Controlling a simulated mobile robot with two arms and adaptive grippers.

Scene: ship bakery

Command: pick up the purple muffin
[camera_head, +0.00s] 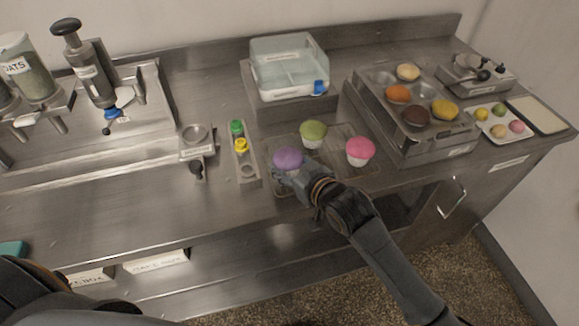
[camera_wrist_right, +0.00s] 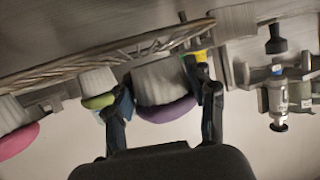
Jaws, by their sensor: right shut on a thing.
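The purple muffin (camera_head: 287,158) is near the front of the steel counter, with its purple top and pale cup showing. It also shows in the right wrist view (camera_wrist_right: 166,108), between the two fingers. My right gripper (camera_head: 281,176) is shut on the purple muffin, reaching it from the front right; the right wrist view shows its fingers (camera_wrist_right: 163,85) on either side of the pale cup. In the head view the gripper hides part of the cup. I cannot tell whether the muffin still touches its support. My left gripper is not in view.
A green muffin (camera_head: 313,133) and a pink muffin (camera_head: 360,150) stand close to the right of the purple one. A holder with green and yellow caps (camera_head: 243,160) stands to its left. A clear lidded box (camera_head: 289,68) is behind. The counter's front left is clear.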

